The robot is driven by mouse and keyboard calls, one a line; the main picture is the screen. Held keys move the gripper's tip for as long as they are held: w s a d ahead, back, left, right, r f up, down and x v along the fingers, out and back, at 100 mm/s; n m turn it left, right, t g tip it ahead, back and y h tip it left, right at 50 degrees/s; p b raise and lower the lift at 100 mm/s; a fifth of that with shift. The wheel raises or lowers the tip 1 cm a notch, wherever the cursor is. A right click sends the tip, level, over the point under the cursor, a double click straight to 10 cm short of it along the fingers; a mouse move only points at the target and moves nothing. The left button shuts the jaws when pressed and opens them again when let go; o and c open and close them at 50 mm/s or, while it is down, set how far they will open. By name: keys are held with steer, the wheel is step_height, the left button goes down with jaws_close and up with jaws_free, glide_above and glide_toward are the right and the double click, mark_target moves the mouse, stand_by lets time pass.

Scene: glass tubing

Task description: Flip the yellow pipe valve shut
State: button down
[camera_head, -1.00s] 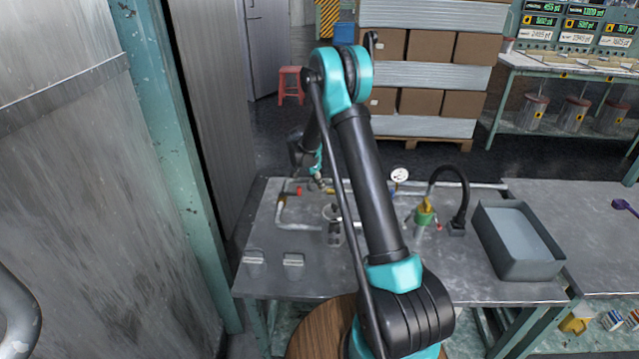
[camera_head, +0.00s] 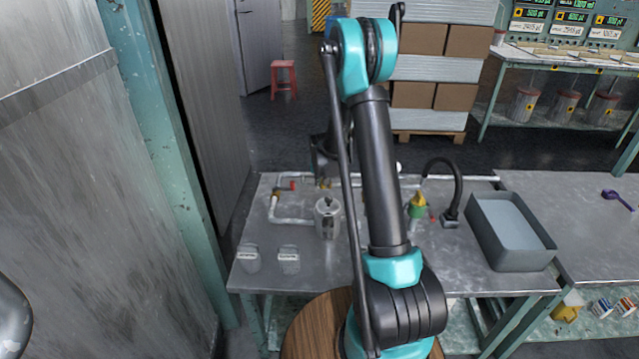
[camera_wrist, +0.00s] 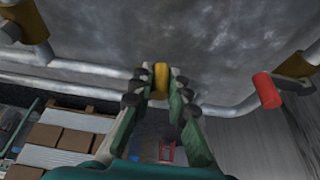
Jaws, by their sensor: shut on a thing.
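In the wrist view, a yellow valve handle (camera_wrist: 161,80) sits between the fingertips of my gripper (camera_wrist: 161,77), which is shut on it. The handle is by the metal pipe (camera_wrist: 90,72) of the tubing. A red valve handle (camera_wrist: 267,90) is apart from the fingers, to the right. In the head view, the red handle (camera_head: 287,186) shows on the pipework (camera_head: 292,220) at the back left of the metal table. My arm hides the yellow handle and my fingers there.
A metal pot (camera_head: 327,217) stands right of the left pipe. A green and yellow fitting (camera_head: 418,205), a black hose (camera_head: 452,190) and a grey open bin (camera_head: 512,245) are to the right.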

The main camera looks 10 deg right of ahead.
steer(key=shift+s+d+n+y, duration=0.2)
steer(key=shift+d+n+y, duration=0.4)
steer(key=shift+n, duration=0.7)
steer(key=shift+d, duration=0.1)
steer(key=c, duration=1.5)
jaws_free()
steer(key=shift+o, duration=0.2)
steer(key=v, duration=1.2)
steer(key=shift+s, duration=0.15)
steer(key=s, duration=3.2)
steer(key=shift+s, duration=0.4)
